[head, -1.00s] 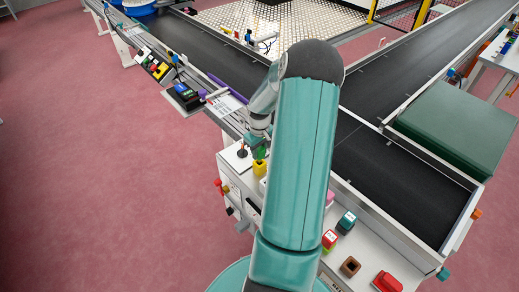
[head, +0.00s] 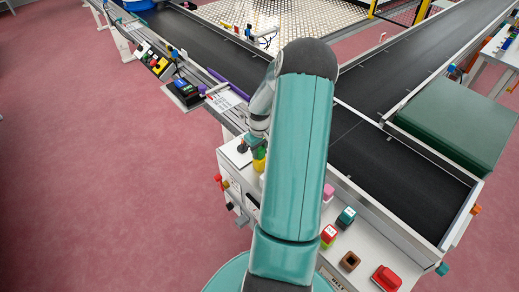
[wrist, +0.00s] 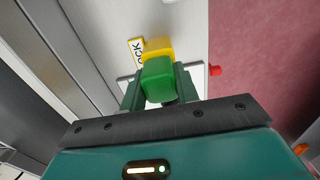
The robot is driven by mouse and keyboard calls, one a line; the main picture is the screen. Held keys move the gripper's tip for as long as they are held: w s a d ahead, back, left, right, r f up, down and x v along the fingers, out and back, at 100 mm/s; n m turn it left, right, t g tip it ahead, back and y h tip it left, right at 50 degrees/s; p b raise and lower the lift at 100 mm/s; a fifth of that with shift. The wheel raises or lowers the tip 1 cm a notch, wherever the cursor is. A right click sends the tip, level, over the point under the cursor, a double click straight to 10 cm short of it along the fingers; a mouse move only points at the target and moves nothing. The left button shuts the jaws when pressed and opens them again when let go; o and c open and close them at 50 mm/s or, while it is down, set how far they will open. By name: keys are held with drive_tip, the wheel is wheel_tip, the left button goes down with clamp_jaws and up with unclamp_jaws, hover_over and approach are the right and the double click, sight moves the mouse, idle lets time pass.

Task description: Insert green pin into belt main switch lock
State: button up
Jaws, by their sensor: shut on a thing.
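The green pin (wrist: 158,80) is between the two fingers of my gripper (wrist: 160,88) in the wrist view, and the gripper is shut on it. The yellow lock (wrist: 158,44) shows directly beyond the pin, beside a yellow label reading "OCK" (wrist: 136,53). The pin overlaps the lock in this view, and I cannot tell whether its tip is inside. In the head view, the yellow lock (head: 259,165) stands at the left end of the white panel, with a little green of the pin (head: 261,153) right above it. My arm hides much of this area.
A black joystick (head: 242,147) stands beside the lock. A pink block (head: 328,192), a teal block (head: 346,218), a brown socket (head: 349,261) and a red button (head: 387,279) are farther along the panel. The dark conveyor belt (head: 400,185) runs behind it.

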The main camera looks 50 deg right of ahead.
drive_tip(key=shift+f, duration=0.25)
drive_tip(key=o, duration=1.1)
wheel_tip(320, 180, up, 14)
drive_tip(key=shift+f, duration=0.15)
